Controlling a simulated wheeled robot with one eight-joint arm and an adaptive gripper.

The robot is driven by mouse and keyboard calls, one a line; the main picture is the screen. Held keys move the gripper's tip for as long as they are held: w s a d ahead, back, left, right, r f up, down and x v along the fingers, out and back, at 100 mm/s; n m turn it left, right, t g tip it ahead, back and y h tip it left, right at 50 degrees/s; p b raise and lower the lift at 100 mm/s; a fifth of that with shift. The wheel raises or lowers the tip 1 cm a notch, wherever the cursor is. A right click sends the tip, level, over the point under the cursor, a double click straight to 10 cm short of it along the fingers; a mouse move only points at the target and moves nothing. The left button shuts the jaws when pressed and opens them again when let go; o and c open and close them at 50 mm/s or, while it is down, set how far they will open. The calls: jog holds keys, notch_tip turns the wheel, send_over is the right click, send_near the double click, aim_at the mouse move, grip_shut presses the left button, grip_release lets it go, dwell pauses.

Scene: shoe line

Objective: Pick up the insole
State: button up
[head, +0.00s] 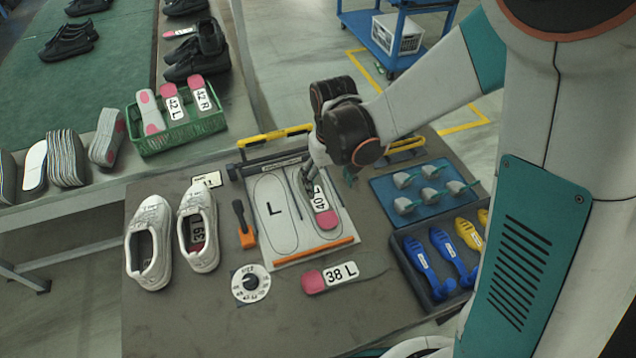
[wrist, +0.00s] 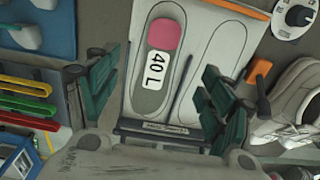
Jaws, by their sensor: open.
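A grey insole with a pink heel and a "40 L" label (head: 322,208) lies on the white template board (head: 283,258), over its right-hand outline. The left outline, marked "L", is empty. My gripper (head: 330,178) is over the far end of this insole, with its fingers apart and nothing between them. In the wrist view the insole (wrist: 148,100) lies between the two open green fingers (wrist: 163,92), nearer the left one. A second insole, labelled "38 L" (head: 314,282), lies on the dark table in front of the board.
White shoes (head: 150,243) and an orange-black tool (head: 243,222) stand left of the board, with a round dial (head: 250,284) in front. A blue tray (head: 420,218) and a dark bin of shoe lasts (head: 412,282) are on the right. A green crate (head: 195,130) holds more insoles.

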jog(key=b, duration=0.3)
send_over(325, 214)
jog(key=f, duration=0.9)
jog(key=shift+s+d, duration=0.15)
jog(key=shift+d, duration=0.1)
jog(key=shift+a+f+b, duration=0.15)
jog(key=shift+f+b, duration=0.55)
jog(key=shift+f, duration=0.6)
jog(key=shift+a+f+b, duration=0.1)
jog(key=shift+f+b, duration=0.55)
jog(key=shift+f, duration=0.65)
jog(key=c, duration=1.1)
